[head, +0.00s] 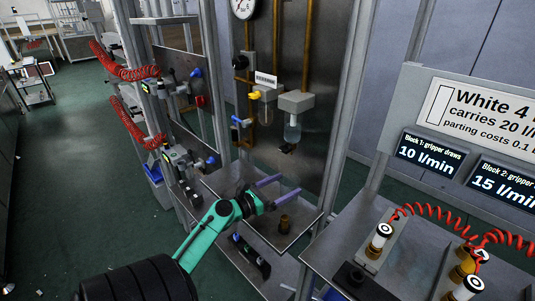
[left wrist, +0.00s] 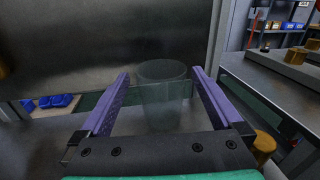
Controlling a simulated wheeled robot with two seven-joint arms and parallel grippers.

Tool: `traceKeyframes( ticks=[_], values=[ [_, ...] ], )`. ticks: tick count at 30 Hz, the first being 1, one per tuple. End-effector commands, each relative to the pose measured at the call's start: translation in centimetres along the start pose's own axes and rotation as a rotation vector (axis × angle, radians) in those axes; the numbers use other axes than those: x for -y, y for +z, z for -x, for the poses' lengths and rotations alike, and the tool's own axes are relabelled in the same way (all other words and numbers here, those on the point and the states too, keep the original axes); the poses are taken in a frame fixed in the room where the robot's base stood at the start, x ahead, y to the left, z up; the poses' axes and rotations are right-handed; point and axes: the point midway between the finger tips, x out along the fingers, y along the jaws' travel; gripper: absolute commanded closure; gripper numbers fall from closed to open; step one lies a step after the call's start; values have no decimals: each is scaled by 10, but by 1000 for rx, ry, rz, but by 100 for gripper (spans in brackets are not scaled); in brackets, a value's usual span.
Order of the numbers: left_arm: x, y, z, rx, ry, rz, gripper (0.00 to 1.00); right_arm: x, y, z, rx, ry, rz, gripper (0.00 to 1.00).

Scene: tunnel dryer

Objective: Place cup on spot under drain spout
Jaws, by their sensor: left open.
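My left gripper (head: 281,186) has two purple fingers, spread open, above a metal shelf (head: 232,177) in front of the upright panel. In the left wrist view a clear, greyish cup (left wrist: 162,88) stands upright between the open fingers (left wrist: 161,76). Gaps show beside it, and I cannot tell whether either finger touches it. Its lower part is hard to make out behind the gripper body. The cup does not show clearly in the head view. No marked spot is distinct. My right gripper is not in view.
A metal post (head: 343,110) rises right of the panel. A bench with red coiled hoses (head: 440,209) is at the right. Red hoses (head: 124,72) hang at the left.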

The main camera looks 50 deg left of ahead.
Motion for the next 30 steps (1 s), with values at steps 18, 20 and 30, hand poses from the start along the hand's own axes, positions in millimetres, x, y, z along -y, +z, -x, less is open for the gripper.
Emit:
traceKeyframes(
  ticks=[18,20,30],
  values=[
    [0,0,92,0,0,-1,0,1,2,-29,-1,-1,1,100],
    [0,0,91,0,0,-1,0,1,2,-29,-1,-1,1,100],
    [0,0,91,0,0,0,0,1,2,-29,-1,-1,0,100]
  ],
)
